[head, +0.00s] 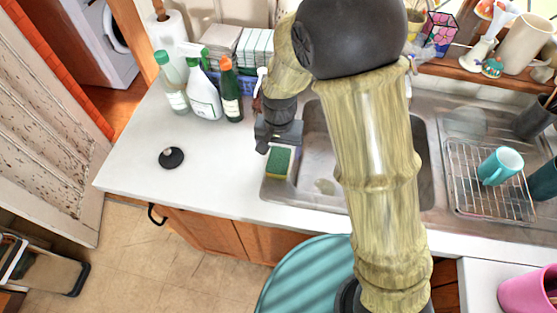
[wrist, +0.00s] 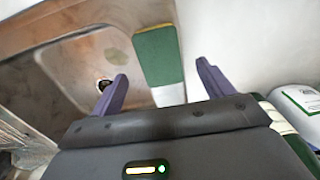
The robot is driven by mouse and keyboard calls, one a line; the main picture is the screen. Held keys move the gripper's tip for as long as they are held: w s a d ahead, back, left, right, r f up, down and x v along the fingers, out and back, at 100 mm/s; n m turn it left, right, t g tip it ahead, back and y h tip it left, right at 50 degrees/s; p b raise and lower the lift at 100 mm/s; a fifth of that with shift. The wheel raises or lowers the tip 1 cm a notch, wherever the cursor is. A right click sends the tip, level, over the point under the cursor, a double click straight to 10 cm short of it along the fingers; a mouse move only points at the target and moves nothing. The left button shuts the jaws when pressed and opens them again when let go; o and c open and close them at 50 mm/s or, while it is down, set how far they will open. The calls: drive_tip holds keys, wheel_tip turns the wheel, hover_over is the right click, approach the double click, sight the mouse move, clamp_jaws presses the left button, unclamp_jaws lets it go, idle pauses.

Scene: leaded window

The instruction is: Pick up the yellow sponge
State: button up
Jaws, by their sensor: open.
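The sponge (head: 279,161) has a green top and a yellow side. It lies at the left rim of the metal sink, by the white counter. In the wrist view the sponge (wrist: 157,56) shows its green face and a pale end, and it lies between the lines of my two fingers, beyond their tips. My gripper (head: 277,143) is open and empty, just behind the sponge in the head view. In the wrist view my gripper (wrist: 162,72) shows both purple fingers apart. I cannot tell the height of the fingers above the sponge.
Several bottles (head: 203,92) stand on the counter behind and left of my gripper. A black round object (head: 171,158) lies on the counter at left, with clear counter around it. A dish rack (head: 487,190) with a teal mug (head: 500,166) stands right of the sink.

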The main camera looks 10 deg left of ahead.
sight(279, 160)
drive_tip(key=shift+f, duration=0.25)
drive_tip(key=shift+f+p, duration=0.65)
drive_tip(key=shift+f, duration=1.85)
drive_tip(key=c, duration=1)
